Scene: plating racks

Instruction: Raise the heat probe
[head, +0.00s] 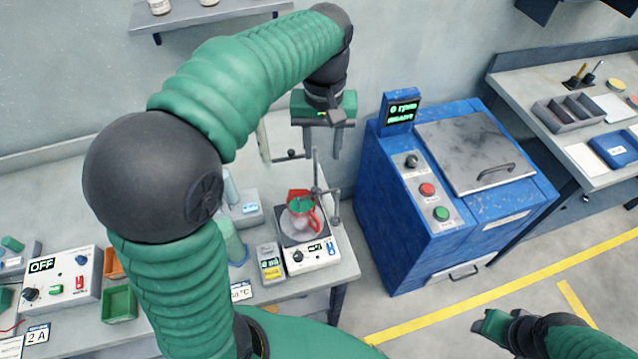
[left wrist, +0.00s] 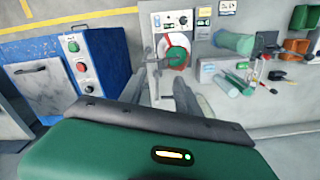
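A hot plate (head: 318,259) stands at the bench's front right corner, with a glass flask (head: 301,222) of green content and a red holder on it. A thin metal stand (head: 316,172) with clamp arms rises beside the flask; I cannot make out for certain which part is the heat probe. The stand also shows in the left wrist view (left wrist: 154,66), near the flask (left wrist: 178,55). My left gripper (head: 322,150) is open above and behind the stand, fingers pointing down, nothing seen between them. My right gripper (head: 490,325) is low at the right; its fingers are unclear.
A blue machine (head: 400,215) with buttons and a lidded top stands right of the bench. A control box marked OFF (head: 68,282) and a green bin (head: 119,304) sit at the left. A wall shelf (head: 205,18) hangs above.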

